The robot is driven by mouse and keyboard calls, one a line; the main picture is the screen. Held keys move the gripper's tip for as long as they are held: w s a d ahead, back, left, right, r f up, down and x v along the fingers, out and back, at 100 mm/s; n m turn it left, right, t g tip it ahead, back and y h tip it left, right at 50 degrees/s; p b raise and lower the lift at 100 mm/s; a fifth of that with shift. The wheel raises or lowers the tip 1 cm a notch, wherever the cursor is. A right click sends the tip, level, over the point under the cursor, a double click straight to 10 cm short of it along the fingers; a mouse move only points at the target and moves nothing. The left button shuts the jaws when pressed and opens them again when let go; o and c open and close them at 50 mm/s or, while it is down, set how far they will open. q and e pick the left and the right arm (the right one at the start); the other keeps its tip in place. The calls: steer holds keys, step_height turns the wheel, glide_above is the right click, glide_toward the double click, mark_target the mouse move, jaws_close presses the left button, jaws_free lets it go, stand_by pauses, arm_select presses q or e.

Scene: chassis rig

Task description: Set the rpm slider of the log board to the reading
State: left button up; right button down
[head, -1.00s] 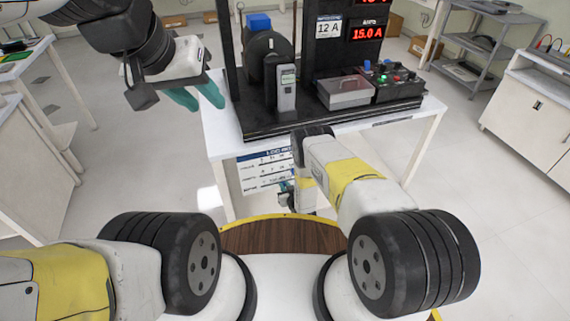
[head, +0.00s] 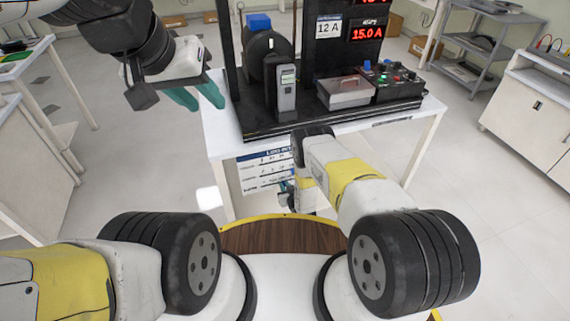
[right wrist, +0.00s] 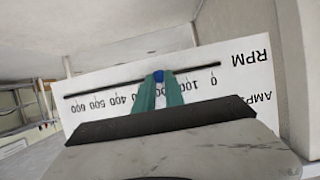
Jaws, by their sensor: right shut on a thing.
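The log board (head: 265,176) is a white panel hanging at the table's front edge in the head view, partly hidden by my right arm. The right wrist view shows its RPM row (right wrist: 240,75) upside down, with a dark slot and a scale from 0 at right to 600 at left. My right gripper (right wrist: 159,82) is shut on the blue slider knob (right wrist: 158,74). The knob stands between the 100 and 400 labels; the fingers hide the marks there. My left gripper (head: 206,105) is open and empty, left of the rig. A red display (head: 367,33) reads 15.0 under AMPS; the display above is cut off.
On the table (head: 225,140), the black rig base (head: 345,120) carries a grey handheld meter (head: 287,88), a lidded box (head: 343,92) and a control box (head: 393,82). A sign (head: 329,27) reads 12 A. Open floor lies on both sides.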

steer(key=w+d, duration=0.2)
steer(key=d, duration=0.6)
steer(key=shift+w, duration=0.3)
steer(key=c, duration=1.4)
jaws_free()
steer(key=v, duration=0.8)
